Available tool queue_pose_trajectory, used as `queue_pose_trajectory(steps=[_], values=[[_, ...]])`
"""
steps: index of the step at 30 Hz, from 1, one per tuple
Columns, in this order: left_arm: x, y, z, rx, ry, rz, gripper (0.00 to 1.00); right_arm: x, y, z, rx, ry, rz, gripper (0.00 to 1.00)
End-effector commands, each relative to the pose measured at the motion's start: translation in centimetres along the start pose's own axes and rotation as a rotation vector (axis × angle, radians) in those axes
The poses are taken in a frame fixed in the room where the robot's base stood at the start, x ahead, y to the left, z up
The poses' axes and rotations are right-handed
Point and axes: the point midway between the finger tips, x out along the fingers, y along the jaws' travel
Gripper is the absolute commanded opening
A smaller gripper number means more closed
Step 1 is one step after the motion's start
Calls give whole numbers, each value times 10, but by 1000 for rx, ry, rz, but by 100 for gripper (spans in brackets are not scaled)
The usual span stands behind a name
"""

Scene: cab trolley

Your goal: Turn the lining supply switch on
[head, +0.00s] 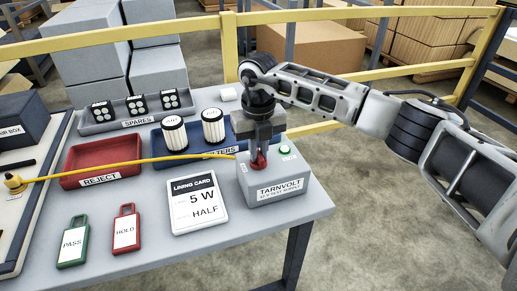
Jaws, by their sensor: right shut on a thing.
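The lining supply is a grey box labelled TARNVOLT (277,192) at the right end of the table. A red switch knob (259,166) stands on its top at the left, and a small round green part (285,150) shows at its top right. My right gripper (259,158) points down over the box and is shut on the red knob, which its fingers partly hide. The switch's setting marks are too small to read. My left gripper is not in view.
A yellow cable (130,168) runs across the table towards the box. A lining card (199,204), red reject tray (102,162), blue filters tray (190,145) and pass and hold tags (125,229) lie nearby. A yellow rail (180,27) runs behind the table.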

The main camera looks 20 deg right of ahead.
Motion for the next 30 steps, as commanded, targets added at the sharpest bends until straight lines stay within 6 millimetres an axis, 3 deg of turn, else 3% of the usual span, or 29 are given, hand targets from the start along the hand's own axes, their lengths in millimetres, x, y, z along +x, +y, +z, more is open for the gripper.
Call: queue_pose_trajectory(steps=[7,8,10,22,26,30], values=[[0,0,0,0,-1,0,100,-2,-1,1,5,-5,1,0],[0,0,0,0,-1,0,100,-2,-1,1,5,-5,1,17],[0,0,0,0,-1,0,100,-2,-1,1,5,-5,1,34],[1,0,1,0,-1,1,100,-9,0,1,1,-4,1,34],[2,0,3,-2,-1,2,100,-30,0,1,0,-7,2,34],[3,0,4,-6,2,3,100,-64,0,2,1,-8,2,34]])
